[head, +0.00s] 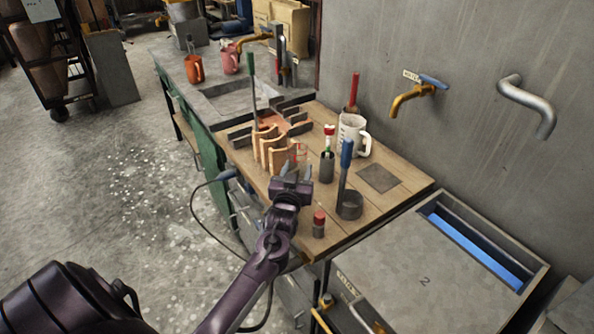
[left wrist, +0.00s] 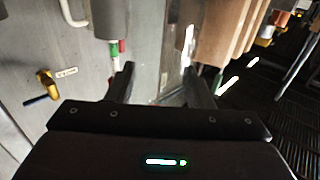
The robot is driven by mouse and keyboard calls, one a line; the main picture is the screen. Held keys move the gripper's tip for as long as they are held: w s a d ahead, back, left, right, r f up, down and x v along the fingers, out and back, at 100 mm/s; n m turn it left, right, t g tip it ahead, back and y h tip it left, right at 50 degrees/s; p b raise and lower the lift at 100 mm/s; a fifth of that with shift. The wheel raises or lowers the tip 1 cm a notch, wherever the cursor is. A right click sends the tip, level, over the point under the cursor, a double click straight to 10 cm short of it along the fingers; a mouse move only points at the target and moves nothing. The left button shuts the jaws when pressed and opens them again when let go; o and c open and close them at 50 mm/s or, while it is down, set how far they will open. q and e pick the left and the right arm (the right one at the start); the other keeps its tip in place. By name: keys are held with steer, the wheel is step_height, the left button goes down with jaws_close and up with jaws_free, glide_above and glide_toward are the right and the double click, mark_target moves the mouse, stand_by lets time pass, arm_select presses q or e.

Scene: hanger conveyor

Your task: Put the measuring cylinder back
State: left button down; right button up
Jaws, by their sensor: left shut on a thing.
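A clear measuring cylinder (head: 300,152) with red markings stands between the fingers of my left gripper (head: 293,172), over the wooden worktop (head: 400,197). The gripper is shut on it. In the left wrist view, the two dark fingers (left wrist: 158,85) reach up either side of a see-through shape, which is hard to make out. I cannot tell whether its base touches the worktop. A grey square pad (head: 379,178) lies bare on the worktop to the right. My right gripper is not in view.
A curved wooden rack (head: 275,150) stands just left of the gripper. A red-capped vial (head: 319,224) stands near the front edge.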

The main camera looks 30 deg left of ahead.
arm_select(q)
steer(key=shift+f, duration=0.1)
steer(key=c, duration=0.7)
jaws_free()
steer(key=shift+s+d, duration=0.15)
steer(key=shift+s, duration=0.1)
steer(key=b+v, duration=0.2)
steer(key=v, duration=0.9)
steer(key=shift+s, duration=0.2)
